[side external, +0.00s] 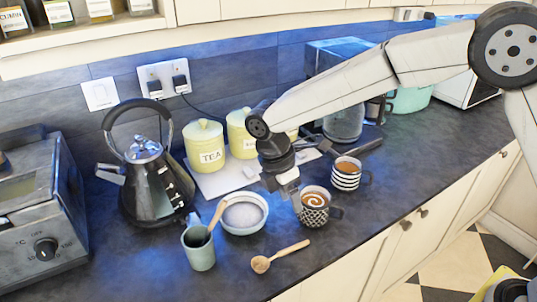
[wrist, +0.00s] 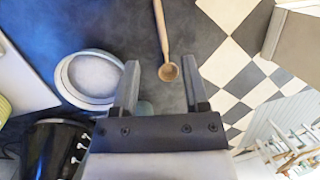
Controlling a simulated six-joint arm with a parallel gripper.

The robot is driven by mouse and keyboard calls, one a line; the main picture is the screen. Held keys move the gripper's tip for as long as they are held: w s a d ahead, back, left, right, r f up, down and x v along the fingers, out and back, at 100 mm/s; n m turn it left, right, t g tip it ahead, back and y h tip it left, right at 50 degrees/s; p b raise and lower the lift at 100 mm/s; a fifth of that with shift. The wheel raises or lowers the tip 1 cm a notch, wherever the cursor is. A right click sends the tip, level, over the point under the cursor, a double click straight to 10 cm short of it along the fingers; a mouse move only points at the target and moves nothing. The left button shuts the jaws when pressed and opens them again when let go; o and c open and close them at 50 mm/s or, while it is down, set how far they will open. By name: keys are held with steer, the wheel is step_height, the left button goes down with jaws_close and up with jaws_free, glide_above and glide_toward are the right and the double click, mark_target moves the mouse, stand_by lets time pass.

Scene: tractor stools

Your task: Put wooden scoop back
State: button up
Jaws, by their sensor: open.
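A wooden scoop (side external: 280,257) lies on the dark counter near its front edge. In the wrist view the scoop (wrist: 163,40) has its round end between my fingertips in the picture, with its handle pointing up. My gripper (side external: 292,197) is open and empty, above the counter beside the patterned mug and behind the scoop. Its two fingers (wrist: 160,65) are spread in the wrist view. A white bowl of white granules (side external: 243,230) stands left of my gripper. A pale green cup (side external: 199,254) with a wooden handle sticking out stands left of the scoop.
A patterned mug (side external: 314,215) and a striped mug (side external: 346,180) with drinks stand to the right. A black kettle (side external: 150,185), a TEA canister (side external: 204,150) and a toaster oven (side external: 40,225) stand behind and left.

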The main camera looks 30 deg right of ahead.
steer(key=s+d+f+m+t+y, duration=0.1)
steer(key=s+d+m+t, duration=0.1)
steer(key=s+d+m, duration=0.4)
steer(key=s+d+f+m+t+y, duration=0.1)
steer(key=s+d+m+t, duration=0.1)
steer(key=s+d+m, duration=0.5)
steer(key=d+m, duration=0.4)
steer(key=d, duration=0.1)
steer(key=shift+d+f+m+t, duration=0.15)
steer(key=shift+m+t, duration=0.15)
steer(key=shift+t, duration=0.1)
